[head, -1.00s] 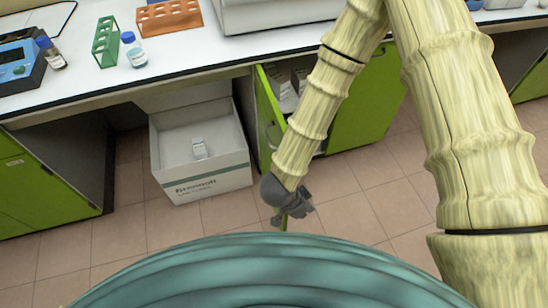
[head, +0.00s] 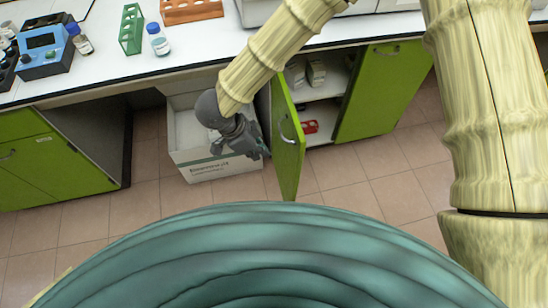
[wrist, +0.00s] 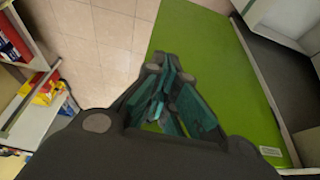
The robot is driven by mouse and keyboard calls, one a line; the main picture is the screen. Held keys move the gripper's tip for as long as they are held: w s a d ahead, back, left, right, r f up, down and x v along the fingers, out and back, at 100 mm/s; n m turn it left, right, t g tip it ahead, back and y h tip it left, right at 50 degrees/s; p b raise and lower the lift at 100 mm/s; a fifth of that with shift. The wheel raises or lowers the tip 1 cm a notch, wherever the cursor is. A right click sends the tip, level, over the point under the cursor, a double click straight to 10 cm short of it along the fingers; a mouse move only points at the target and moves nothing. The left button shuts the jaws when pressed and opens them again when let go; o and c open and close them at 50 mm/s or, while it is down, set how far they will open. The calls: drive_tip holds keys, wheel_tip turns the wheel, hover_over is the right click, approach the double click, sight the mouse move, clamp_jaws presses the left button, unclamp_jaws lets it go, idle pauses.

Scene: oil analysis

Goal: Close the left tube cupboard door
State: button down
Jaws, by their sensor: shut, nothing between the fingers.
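The left tube cupboard door (head: 287,145) is green with a curved metal handle and stands open, swung out from the bench front. My gripper (head: 262,152) is just left of this door, on its handle side, in front of the white box. Its fingers are shut and empty. In the wrist view the closed fingers (wrist: 168,100) are in front of a large green panel (wrist: 205,45), which looks like the door. I cannot tell whether they touch it. The cupboard inside (head: 323,112) shows white shelves with small boxes and a red item.
The right green door (head: 382,95) is shut. A white box (head: 205,171) stands on the tiled floor under the bench, behind my gripper. The benchtop (head: 110,70) holds a blue device, bottles and tube racks. The floor before the cupboard is clear.

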drive_tip(key=w+d+f+p, duration=0.2)
drive_tip(key=d+f, duration=0.5)
drive_tip(key=f, duration=0.2)
drive_tip(key=shift+w+d, duration=0.15)
drive_tip(key=shift+d, duration=0.1)
idle(0.4)
